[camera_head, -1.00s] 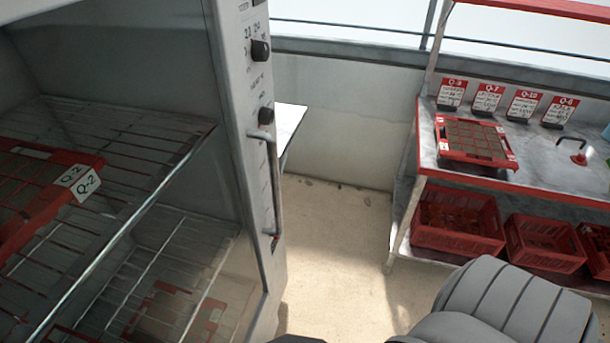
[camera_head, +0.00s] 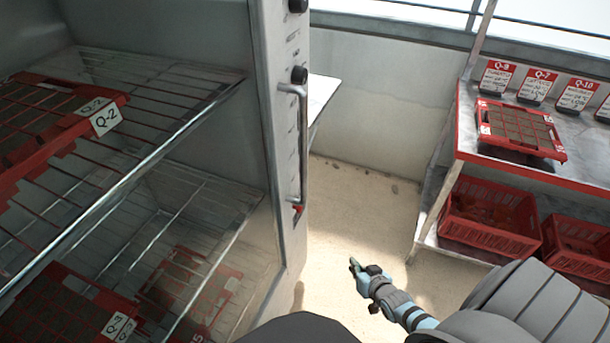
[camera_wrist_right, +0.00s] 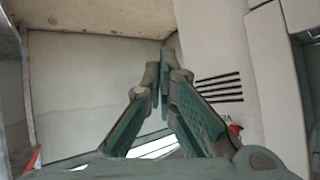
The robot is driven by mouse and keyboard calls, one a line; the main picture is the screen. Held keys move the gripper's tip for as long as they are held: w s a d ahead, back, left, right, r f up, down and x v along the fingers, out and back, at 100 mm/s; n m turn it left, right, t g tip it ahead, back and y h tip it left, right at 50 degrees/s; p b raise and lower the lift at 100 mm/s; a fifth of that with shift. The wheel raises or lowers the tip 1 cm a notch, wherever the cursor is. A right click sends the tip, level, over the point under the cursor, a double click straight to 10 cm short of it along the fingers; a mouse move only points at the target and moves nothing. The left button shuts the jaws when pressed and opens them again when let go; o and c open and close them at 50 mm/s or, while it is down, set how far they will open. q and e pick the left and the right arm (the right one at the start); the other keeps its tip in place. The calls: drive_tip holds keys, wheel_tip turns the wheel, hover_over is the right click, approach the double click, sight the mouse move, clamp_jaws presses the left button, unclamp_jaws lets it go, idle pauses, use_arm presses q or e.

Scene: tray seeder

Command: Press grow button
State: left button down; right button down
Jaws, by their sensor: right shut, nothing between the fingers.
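The grow cabinet (camera_head: 285,180) stands open on the left, with its narrow grey front panel facing right. The panel carries a black knob (camera_head: 299,75), a second one cut by the top edge, and small markings too small to read. I cannot pick out a grow button. My right gripper (camera_head: 355,265) is low over the floor, right of the panel and apart from it. In the right wrist view its green fingers (camera_wrist_right: 164,75) meet at the tips with nothing between them. My left gripper is out of view.
A long metal handle (camera_head: 302,145) juts from the panel. Red trays, one labelled Q-2 (camera_head: 105,118), lie on wire shelves inside. A shelf bench (camera_head: 465,125) at right holds a red tray and crates. Floor (camera_head: 365,210) between is clear.

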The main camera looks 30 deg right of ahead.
drive_tip(key=w+d+r+m+t+b, duration=0.2)
drive_tip(key=w+r, duration=0.5)
drive_tip(key=r, duration=0.4)
drive_tip(key=w+d+r+m+t+h+b, duration=0.1)
drive_tip(key=w+d+r+m+t+b, duration=0.1)
drive_tip(key=w+r+t, duration=0.4)
wheel_tip(320, 180, up, 6)
drive_tip(key=shift+w+d+f+m+t+b, duration=0.25)
drive_tip(key=shift+w+d+m+t+b, duration=0.2)
drive_tip(key=shift+w+d, duration=0.4)
drive_tip(key=w+a+b, duration=0.2)
drive_tip(key=w+a, duration=0.3)
drive_tip(key=w, duration=0.2)
drive_tip(key=shift+f, duration=0.1)
